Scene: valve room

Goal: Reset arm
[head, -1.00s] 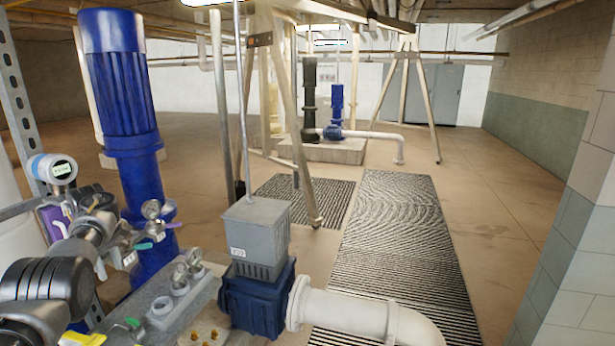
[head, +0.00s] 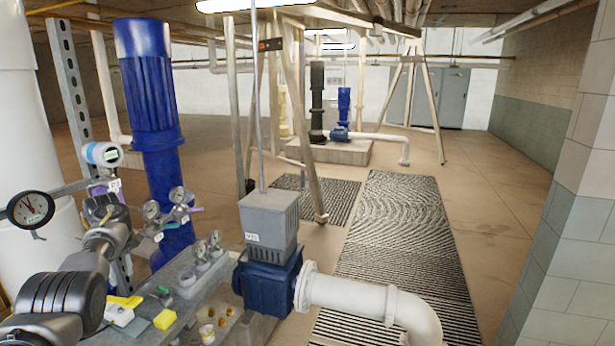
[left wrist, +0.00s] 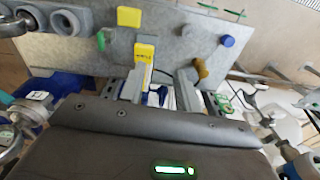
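My left arm comes in from the lower left in the head view, with its gripper (head: 105,212) above the left edge of the grey bench plate; its fingers are hard to make out there. In the left wrist view the left gripper (left wrist: 160,88) shows two grey fingers spread apart. A yellow-and-white part (left wrist: 144,55) shows beyond and between them, on or over the plate; I cannot tell whether it touches a finger. My right gripper is in neither view.
The plate (left wrist: 180,35) carries a yellow block (head: 165,319), small gauges (head: 151,210) and brass fittings. A blue motor (head: 150,80), a grey-and-blue pump (head: 268,240) and a white pipe (head: 370,302) stand close by. Open floor lies beyond the floor grating (head: 400,240).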

